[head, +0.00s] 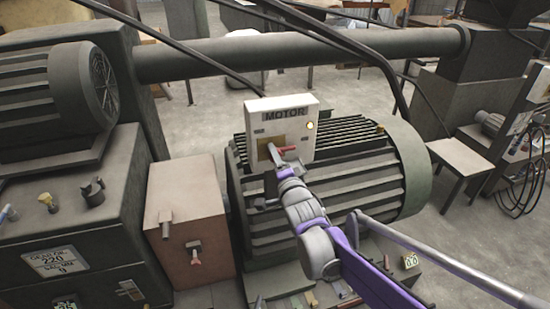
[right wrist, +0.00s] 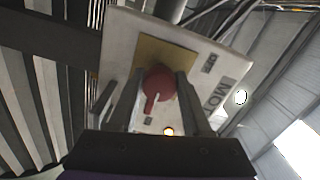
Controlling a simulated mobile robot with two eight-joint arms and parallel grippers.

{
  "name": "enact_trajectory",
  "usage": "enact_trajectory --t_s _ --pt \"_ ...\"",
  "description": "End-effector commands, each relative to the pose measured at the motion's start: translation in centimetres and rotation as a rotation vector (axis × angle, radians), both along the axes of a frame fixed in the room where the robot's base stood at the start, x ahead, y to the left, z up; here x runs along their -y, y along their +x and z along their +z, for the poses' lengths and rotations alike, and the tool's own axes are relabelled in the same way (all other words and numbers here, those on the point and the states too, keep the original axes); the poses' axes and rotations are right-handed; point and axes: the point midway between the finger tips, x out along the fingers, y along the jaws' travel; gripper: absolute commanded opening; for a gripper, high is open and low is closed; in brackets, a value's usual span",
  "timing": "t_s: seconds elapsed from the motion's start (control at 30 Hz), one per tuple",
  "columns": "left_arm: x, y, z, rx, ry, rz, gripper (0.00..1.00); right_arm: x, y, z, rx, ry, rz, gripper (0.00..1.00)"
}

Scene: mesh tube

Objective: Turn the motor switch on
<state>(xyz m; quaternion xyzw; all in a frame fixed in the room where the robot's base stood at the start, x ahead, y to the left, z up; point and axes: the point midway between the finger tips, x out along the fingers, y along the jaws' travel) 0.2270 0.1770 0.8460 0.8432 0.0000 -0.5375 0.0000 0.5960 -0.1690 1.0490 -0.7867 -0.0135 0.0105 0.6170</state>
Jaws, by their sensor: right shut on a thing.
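The motor switch is a red handle (head: 287,150) on a yellowish plate on the front of a white box (head: 306,150) labelled MOTOR. In the right wrist view the red handle (right wrist: 158,84) has a round hub and a short lever. My right gripper (head: 271,158) is at the plate. Its fingers (right wrist: 158,98) lie on either side of the red handle, shut on it. The fingers partly cover the plate and handle. My left gripper is not in view.
The box stands above a large finned motor (head: 395,165). A brown box (head: 187,215) and a dark gearbox (head: 100,255) stand to the left. A thick pipe (head: 290,48) runs behind. A small table (head: 460,155) and cables are at the right.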

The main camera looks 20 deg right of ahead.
Motion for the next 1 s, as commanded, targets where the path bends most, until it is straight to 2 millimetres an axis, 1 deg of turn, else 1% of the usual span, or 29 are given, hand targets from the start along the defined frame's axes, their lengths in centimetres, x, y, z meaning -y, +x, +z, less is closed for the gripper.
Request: enact_trajectory --t_s 0.2,0.57,0.6,0.73,0.77,1.0 --pt "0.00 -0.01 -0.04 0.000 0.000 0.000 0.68 -0.01 -0.02 -0.01 -0.001 0.031 0.000 0.00" --pt "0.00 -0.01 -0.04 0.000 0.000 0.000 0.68 -0.01 -0.02 -0.01 -0.002 0.034 0.000 0.00" --pt "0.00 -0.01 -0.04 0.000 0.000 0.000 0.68 -0.01 -0.02 -0.01 -0.002 0.034 0.000 0.52" --pt "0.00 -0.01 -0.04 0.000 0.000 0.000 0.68 -0.01 -0.02 -0.01 -0.002 0.033 0.000 0.76" --pt "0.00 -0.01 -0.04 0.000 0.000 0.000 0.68 -0.01 -0.02 -0.01 -0.002 0.033 0.000 0.79" --pt "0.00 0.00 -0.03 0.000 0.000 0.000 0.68 0.00 -0.02 0.00 -0.001 0.032 0.000 0.79"
